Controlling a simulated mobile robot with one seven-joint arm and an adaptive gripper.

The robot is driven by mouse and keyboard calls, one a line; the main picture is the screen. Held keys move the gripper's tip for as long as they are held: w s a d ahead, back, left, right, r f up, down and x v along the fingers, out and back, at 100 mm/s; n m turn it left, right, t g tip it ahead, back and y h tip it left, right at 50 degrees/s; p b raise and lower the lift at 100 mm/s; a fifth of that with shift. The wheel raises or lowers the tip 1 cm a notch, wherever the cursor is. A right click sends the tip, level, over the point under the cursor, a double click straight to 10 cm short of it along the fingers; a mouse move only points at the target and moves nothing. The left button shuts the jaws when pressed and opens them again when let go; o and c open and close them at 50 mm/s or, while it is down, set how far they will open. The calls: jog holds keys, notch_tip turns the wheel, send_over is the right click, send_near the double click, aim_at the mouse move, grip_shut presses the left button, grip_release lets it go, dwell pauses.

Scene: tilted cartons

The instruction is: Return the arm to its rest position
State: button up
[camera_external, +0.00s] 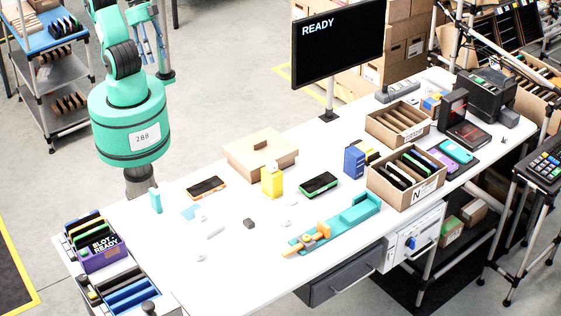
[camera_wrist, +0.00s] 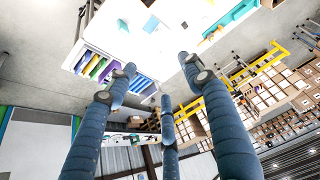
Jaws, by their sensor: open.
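My arm, teal with a label reading 288, stands at the left end of the white table (camera_external: 225,270) in the external view. It is folded upward, and its upper part runs out of the top of the picture. My gripper (camera_external: 150,45) shows small beside the arm, its blue fingers well above the table. In the wrist view my gripper (camera_wrist: 160,82) has three blue fingers spread apart, with nothing between them. The table's slotted tray shows beyond the fingertips, far off. My gripper touches nothing that I can see.
A purple box marked SLOT-READY (camera_external: 102,254) is at the table's left end. A cardboard box (camera_external: 262,152), a yellow bottle (camera_external: 272,181), phones and a teal fixture (camera_external: 360,212) lie along the table. A monitor (camera_external: 338,40) reading READY stands at the back. A shelf cart (camera_external: 50,80) is at far left.

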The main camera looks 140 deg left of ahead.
jog(key=shift+s, duration=0.1)
dwell(0.3)
notch_tip(320, 180, down, 10)
jog(key=b, duration=1)
